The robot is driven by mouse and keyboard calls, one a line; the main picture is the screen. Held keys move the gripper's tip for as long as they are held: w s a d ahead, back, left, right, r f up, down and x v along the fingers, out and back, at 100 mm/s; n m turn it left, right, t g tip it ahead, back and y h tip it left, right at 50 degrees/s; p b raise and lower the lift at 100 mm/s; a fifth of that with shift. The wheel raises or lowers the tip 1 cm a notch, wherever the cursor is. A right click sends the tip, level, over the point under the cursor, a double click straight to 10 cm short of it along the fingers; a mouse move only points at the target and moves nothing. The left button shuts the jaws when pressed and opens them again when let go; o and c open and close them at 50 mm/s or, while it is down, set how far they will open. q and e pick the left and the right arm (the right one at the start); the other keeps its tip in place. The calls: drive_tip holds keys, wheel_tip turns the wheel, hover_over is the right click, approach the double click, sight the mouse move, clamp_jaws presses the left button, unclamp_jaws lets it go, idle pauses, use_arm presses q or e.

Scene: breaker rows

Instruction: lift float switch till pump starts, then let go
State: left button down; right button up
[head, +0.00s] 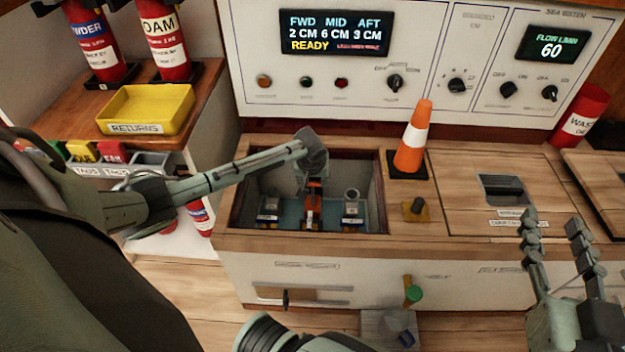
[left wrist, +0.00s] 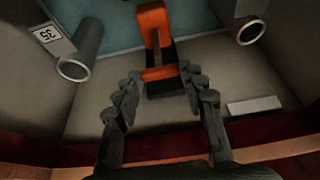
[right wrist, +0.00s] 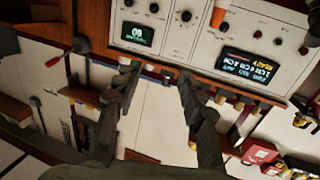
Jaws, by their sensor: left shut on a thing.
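An orange float switch (head: 314,188) stands in the middle of the open well (head: 372,180). It also shows in the left wrist view (left wrist: 153,22), with an orange upper part and a lower orange bar. My left gripper (head: 312,170) reaches down into the well and is shut on the float switch, its fingers on either side of the orange part. The contact is partly hidden in the head view. The panel display (head: 335,34) reads FWD 2 CM, MID 6 CM, AFT 3 CM, READY. My right gripper (head: 551,222) is open and empty above the right side of the counter.
Grey tubes (left wrist: 85,55) stand on both sides of the switch. An orange and white cone (head: 414,140) stands right of the well. A yellow returns tray (head: 150,105) and extinguishers (head: 163,40) are at the left. A red can (head: 583,115) is at the right.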

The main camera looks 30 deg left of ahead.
use_arm(q)
wheel_tip(320, 180, up, 3)
drive_tip(key=p, duration=0.2)
drive_tip(key=shift+f+p, duration=0.2)
drive_tip(key=shift+p, duration=0.15)
use_arm(e)
drive_tip(key=s+d+f+g+h, duration=0.2)
drive_tip(key=d+f+g, duration=0.1)
drive_tip(key=f, duration=0.3)
drive_tip(key=s+d+f+m+g+h, duration=0.1)
drive_tip(key=s+d+f+g+h, duration=0.1)
drive_tip(key=d+f, duration=0.4)
drive_tip(key=s+f+g, duration=0.1)
drive_tip(key=g, duration=0.1)
drive_tip(key=shift+d+g+h, duration=0.3)
drive_tip(key=shift+h, duration=0.1)
use_arm(q)
drive_tip(key=c, duration=0.9)
unclamp_jaws()
drive_tip(key=v, duration=1.2)
